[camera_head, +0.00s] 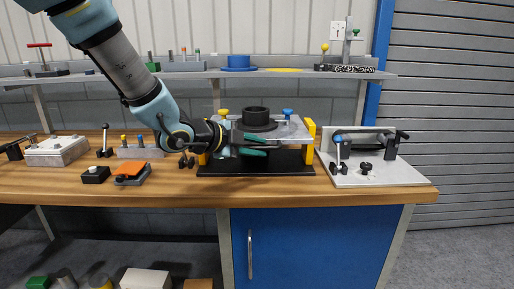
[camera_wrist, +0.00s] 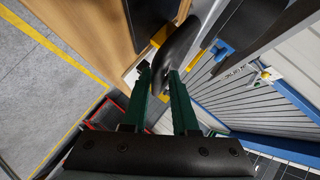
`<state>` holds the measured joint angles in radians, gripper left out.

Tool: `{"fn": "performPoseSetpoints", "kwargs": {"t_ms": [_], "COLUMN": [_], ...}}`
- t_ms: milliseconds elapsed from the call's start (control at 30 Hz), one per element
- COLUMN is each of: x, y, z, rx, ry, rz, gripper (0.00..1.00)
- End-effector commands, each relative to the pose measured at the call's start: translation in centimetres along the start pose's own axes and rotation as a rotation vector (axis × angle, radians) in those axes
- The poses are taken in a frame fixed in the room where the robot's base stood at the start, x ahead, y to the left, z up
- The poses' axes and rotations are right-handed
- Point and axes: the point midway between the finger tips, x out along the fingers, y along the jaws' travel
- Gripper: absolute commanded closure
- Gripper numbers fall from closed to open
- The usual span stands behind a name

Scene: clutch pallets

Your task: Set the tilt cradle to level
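The tilt cradle stands on the bench in the head view, with a black base (camera_head: 285,168), yellow side supports (camera_head: 308,142) and a grey plate (camera_head: 293,131). The plate carries a thick black ring (camera_head: 256,117). The plate looks close to level, but I cannot tell its exact tilt. My gripper (camera_head: 266,146) is at the cradle's front, below the plate's edge. In the wrist view its green fingers (camera_wrist: 158,74) are apart, with a curved black part (camera_wrist: 181,43) at and beyond their tips. I cannot tell whether they touch it.
A grey fixture plate (camera_head: 375,176) with clamps stands to the right. To the left are an orange-topped block (camera_head: 131,170), a black box (camera_head: 95,174) and a pale block (camera_head: 57,152). A shelf (camera_head: 200,74) runs behind. The bench's front edge is close to the cradle base.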

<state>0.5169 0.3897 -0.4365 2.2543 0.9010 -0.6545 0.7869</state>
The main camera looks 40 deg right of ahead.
Motion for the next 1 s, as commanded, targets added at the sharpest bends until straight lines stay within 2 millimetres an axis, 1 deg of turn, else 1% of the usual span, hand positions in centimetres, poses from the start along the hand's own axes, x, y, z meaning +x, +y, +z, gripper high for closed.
{"fn": "performPoseSetpoints", "kwargs": {"t_ms": [167, 267, 600, 700, 833, 1000], "x": [-0.3, -1.4, -8.0, -9.4, -10.5, -10.8], "y": [0.1, 0.0, 0.0, -0.1, 0.0, 0.0], "z": [0.0, 0.1, 0.1, 0.1, 0.1, 0.0], "rx": [-0.001, 0.002, 0.001, 0.002, 0.0, 0.001], "ry": [-0.001, -0.002, -0.005, -0.003, -0.002, 0.0], "rz": [0.001, -0.001, -0.001, -0.001, -0.001, 0.0], "gripper": [0.73, 0.73, 0.73, 0.73, 0.73, 0.73]}}
